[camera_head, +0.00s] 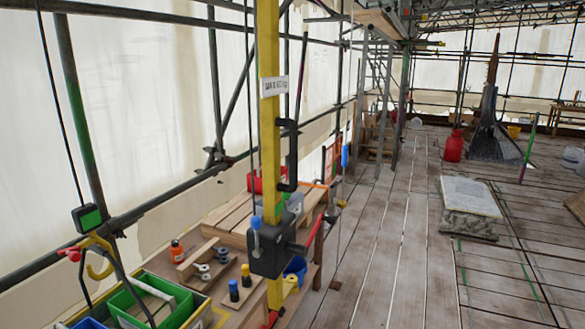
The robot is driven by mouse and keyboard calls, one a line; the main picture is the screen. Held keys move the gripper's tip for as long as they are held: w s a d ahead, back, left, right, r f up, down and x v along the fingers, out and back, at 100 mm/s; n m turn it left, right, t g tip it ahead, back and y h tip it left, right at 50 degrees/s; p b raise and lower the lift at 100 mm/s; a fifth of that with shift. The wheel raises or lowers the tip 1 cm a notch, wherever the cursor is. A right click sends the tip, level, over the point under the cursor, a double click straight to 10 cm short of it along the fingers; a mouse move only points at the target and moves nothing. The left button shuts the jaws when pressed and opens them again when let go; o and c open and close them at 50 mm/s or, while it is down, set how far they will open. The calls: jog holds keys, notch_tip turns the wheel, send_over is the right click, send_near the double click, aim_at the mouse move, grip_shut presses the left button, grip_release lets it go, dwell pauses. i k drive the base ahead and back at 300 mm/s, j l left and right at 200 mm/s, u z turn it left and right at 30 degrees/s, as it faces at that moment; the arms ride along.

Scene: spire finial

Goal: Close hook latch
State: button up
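A yellow hook (101,268) hangs at the left below a black box with a green face (89,217), which hangs on a dark line from above. A small red piece (70,254), perhaps the latch or its tab, sticks out at the hook's left side. It is too small to tell whether the latch is open or shut. A dark cord or sling (126,283) runs down from the hook to the right. My gripper is not in view.
A yellow post (269,130) with a black winch-like box (272,248) and red lever stands mid-picture. A bench behind holds shackles (203,270), an orange bottle (177,250) and a green bin (155,301). Scaffold tubes pass near the hook.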

aim_at(74, 256)
jog(key=u, duration=1.65)
